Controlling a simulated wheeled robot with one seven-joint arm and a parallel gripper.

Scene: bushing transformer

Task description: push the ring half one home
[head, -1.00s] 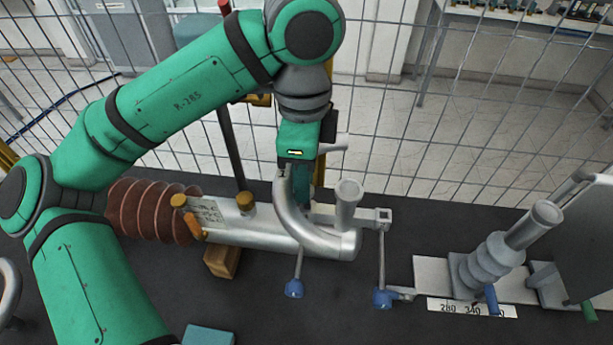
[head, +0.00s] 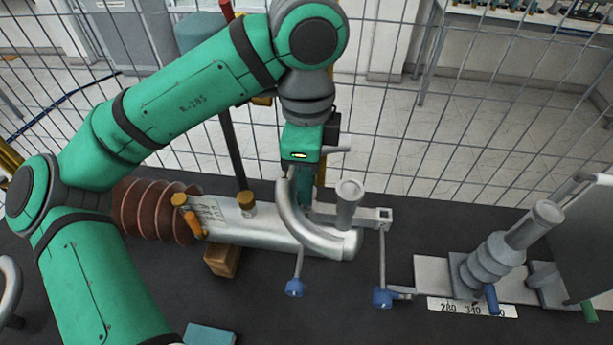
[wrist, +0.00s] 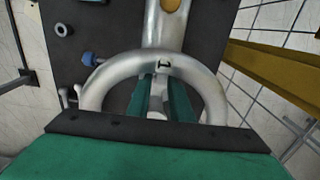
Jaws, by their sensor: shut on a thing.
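The silver half ring (head: 284,212), which I take to be ring half one, curves down to the right against the front of the grey bushing tube (head: 262,233). In the wrist view it is a wide arch (wrist: 98,82) across the picture, with the tube (wrist: 163,28) beyond it. My gripper (head: 302,198) is above the half ring, pointing down, and is shut on it. Its two green fingers (wrist: 160,98) reach toward the middle of the arch in the wrist view. The exact grip and the seating of the ring's far end are hidden.
A pale upright cylinder (head: 348,205) stands close to the ring's right. Blue-knobbed rods (head: 294,288) hang in front. Brown ribbed sheds (head: 150,212) are at left, a wooden block (head: 222,260) below the tube, and a metal clamp fixture (head: 490,265) at right. Wire fencing stands behind.

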